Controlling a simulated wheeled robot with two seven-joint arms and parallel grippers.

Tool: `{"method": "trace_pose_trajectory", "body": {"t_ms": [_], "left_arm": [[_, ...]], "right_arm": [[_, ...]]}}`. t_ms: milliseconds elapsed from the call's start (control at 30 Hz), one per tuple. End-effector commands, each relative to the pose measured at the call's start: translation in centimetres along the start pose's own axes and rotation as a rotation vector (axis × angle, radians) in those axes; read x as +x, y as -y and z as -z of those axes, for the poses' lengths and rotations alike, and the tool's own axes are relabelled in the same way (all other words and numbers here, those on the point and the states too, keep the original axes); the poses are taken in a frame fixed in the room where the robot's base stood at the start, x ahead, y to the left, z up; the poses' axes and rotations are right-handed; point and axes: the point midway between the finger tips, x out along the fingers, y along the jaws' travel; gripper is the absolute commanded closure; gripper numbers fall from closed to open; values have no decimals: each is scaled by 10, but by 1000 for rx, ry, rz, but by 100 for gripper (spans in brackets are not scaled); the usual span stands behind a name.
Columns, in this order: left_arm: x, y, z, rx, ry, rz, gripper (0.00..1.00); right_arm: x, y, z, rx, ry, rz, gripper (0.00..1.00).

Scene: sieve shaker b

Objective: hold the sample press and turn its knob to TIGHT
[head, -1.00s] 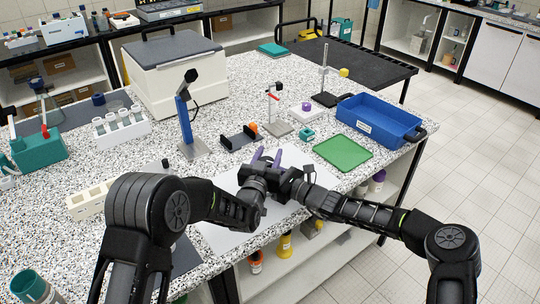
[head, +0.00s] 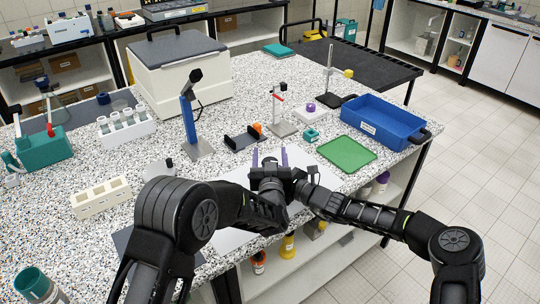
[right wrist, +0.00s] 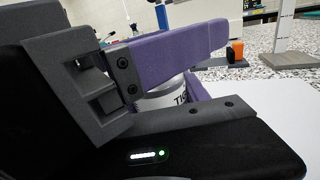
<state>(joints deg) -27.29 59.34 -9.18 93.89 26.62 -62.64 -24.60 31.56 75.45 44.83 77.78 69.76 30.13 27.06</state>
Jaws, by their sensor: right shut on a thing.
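My left gripper (head: 270,153) is over the white sheet in the head view, its two purple fingers parted and pointing away from me. My right gripper (head: 304,180) comes in from the right close beside it, its fingers hidden there. The sample press (right wrist: 170,97) shows in the right wrist view as a white drum with dark letters, "TI" readable and the rest covered. Purple fingers (right wrist: 207,65) lie in front of it and beside it; I cannot tell surely which hand they belong to. The press and its knob are hidden in the head view behind the hands.
A green mat (head: 347,154) and a blue tray (head: 383,126) lie to the right. A black holder (head: 243,139), a blue stand (head: 188,120) and a small grey stand (head: 283,128) stand behind the hands. A white block rack (head: 101,198) is at left.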

Motion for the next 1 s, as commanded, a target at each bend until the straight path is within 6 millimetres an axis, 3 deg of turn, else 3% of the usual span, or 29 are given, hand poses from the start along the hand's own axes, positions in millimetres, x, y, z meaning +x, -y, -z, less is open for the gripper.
{"method": "trace_pose_trajectory", "body": {"t_ms": [267,433,1000], "left_arm": [[-1,0,0,0,1,-1,36],[-12,-1,0,0,2,-2,36],[-113,0,0,0,1,-1,36]], "right_arm": [[0,0,0,0,0,0,100],[0,0,0,1,0,0,100],[0,0,0,0,0,0,100]]}}
